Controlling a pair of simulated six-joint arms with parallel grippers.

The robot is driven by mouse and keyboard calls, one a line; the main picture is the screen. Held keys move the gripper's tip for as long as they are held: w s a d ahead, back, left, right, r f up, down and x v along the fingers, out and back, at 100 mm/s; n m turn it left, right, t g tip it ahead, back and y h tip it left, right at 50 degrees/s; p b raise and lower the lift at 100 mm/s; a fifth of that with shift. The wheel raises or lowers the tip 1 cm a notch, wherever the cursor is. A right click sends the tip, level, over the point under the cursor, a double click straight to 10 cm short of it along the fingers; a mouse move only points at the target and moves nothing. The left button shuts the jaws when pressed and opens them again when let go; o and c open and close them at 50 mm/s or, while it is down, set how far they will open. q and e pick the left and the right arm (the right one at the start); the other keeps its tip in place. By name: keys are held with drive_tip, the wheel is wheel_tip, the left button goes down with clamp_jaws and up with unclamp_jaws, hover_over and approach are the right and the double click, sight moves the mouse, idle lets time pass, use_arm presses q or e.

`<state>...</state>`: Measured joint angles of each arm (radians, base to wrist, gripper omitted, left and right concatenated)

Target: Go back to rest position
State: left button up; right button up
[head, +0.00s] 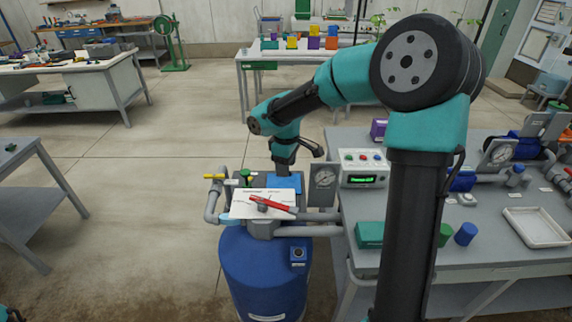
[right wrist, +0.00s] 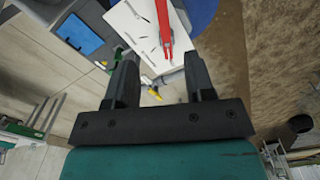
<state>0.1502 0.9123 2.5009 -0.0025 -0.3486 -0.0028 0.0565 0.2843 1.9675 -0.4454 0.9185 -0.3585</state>
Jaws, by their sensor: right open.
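My right gripper (head: 284,170) hangs above the skid, near a blue pad behind the white sheet. In the right wrist view the two dark fingers (right wrist: 160,65) are spread apart with nothing between them. A red-handled tool (head: 272,203) lies across the white sheet (head: 243,208) on top of the blue drum. In the right wrist view the red tool (right wrist: 164,25) and sheet (right wrist: 132,22) show beyond the fingertips, apart from them. My left gripper cannot be made out; only a small teal and dark piece shows at the bottom left corner.
The blue drum (head: 262,270) stands under the skid top, with grey pipes (head: 212,205) at its left. The right bench holds a white tray (head: 537,228). Open floor lies left of the drum.

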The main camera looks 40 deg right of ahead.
idle(0.4)
drive_tip(key=s+a+f+m+y, duration=0.15)
drive_tip(key=a+f, duration=0.35)
drive_tip(key=f, duration=0.5)
drive_tip(key=s+a+f+m+y, duration=0.15)
drive_tip(key=a+f, duration=0.35)
drive_tip(key=f, duration=0.5)
drive_tip(key=s+a+f+m, duration=0.2)
drive_tip(key=s+a+f, duration=0.1)
drive_tip(key=s+f, duration=0.3)
drive_tip(key=s+a+f+m, duration=0.3)
drive_tip(key=s+f, duration=0.4)
drive_tip(key=f, duration=0.2)
drive_tip(key=shift+s+t+y, duration=0.25)
drive_tip(key=shift+t+y, duration=0.15)
